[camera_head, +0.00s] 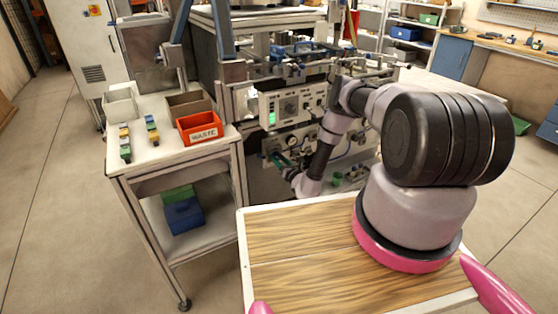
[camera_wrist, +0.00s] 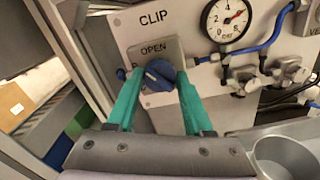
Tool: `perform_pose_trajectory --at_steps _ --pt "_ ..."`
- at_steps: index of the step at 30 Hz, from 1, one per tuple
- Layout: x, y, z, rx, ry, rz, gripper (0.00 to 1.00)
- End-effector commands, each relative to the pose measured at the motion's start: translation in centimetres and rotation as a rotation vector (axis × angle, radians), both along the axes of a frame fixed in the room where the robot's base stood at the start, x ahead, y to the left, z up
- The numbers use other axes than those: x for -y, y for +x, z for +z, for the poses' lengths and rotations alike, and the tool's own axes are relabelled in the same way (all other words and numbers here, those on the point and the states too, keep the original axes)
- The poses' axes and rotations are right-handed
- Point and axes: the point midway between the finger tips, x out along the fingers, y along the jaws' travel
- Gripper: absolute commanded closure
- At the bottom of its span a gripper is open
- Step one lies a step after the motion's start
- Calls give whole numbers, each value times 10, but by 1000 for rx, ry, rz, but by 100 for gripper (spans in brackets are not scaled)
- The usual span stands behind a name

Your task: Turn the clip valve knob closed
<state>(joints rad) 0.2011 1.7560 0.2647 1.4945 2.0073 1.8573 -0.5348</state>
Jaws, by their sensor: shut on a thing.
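The clip valve knob (camera_wrist: 160,74) is blue and round with a pale mark on its face. It sits on a grey plate labelled OPEN (camera_wrist: 155,49), under the word CLIP, on a white panel (camera_wrist: 190,20). My gripper (camera_wrist: 161,80) has two teal fingers, one on each side of the knob, and is shut on it. The pale mark lies towards the left of the knob's face. In the head view my gripper (camera_head: 284,161) is small and reaches the machine's lower panel; the knob cannot be made out there.
A pressure gauge (camera_wrist: 228,19), a blue hose (camera_wrist: 262,45) and metal fittings (camera_wrist: 243,80) sit right of the knob. A grey cup-like part (camera_wrist: 284,158) is at lower right. In the head view, a side cart (camera_head: 150,168) with an orange WASTE bin (camera_head: 198,128) stands left of the machine.

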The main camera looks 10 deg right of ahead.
Motion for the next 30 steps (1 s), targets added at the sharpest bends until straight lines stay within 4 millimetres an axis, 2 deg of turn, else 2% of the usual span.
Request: perform_pose_trajectory --at_steps 18,30 --pt "-1 -2 -2 174 -550 2 100" --pt "0 -2 -2 258 -808 2 100"
